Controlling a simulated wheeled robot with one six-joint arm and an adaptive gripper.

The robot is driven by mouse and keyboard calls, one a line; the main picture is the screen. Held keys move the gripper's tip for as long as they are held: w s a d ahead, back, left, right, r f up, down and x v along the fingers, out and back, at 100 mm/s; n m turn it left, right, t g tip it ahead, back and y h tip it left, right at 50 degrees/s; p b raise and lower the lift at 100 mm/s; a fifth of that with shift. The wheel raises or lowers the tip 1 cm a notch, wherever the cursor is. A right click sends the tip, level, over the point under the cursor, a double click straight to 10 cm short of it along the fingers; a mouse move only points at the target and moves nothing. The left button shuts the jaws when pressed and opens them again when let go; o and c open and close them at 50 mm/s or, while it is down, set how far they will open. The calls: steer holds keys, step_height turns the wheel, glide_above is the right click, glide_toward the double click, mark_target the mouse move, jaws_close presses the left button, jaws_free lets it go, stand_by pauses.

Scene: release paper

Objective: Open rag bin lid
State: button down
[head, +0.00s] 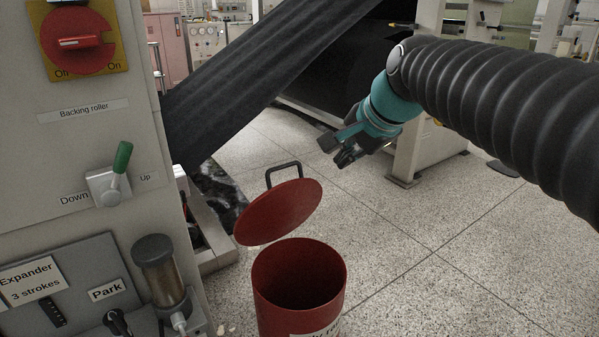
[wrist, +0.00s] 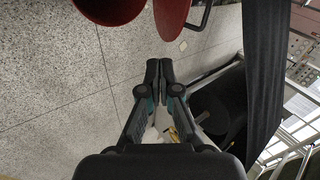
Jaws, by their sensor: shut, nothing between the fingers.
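The rag bin (head: 299,290) is a red cylinder on the speckled floor, with its mouth uncovered and its inside dark. Its red lid (head: 280,212) is tilted up at the bin's far left, clear of the mouth, with a black handle (head: 284,170) at its top. My gripper (head: 341,156) is above and beyond the bin, to the right of the handle and apart from it. In the wrist view the fingers (wrist: 159,64) are together and empty. The bin (wrist: 109,10), the lid (wrist: 171,16) and part of the handle (wrist: 204,18) show at that view's top edge.
A grey control panel (head: 90,150) with a red switch (head: 78,40) and a green-handled lever (head: 122,158) stands close at the left. A dark web (head: 260,75) slopes behind the lid. Open floor (head: 420,250) lies to the right of the bin.

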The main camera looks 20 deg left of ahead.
mark_target(289, 164)
steer(key=shift+m+y, duration=0.4)
steer(key=shift+m, duration=0.2)
steer(key=w+a+f, duration=0.2)
steer(key=a, duration=0.2)
steer(key=w+a+f+b, duration=0.1)
steer(key=w+a+f, duration=0.2)
steer(key=a, duration=0.1)
steer(key=w+a+f, duration=0.3)
steer(key=a, duration=0.1)
steer(key=shift+a+b, duration=0.3)
steer(key=shift+a, duration=0.05)
steer(key=shift+w+a+f, duration=0.1)
steer(key=shift+w+a, duration=0.45)
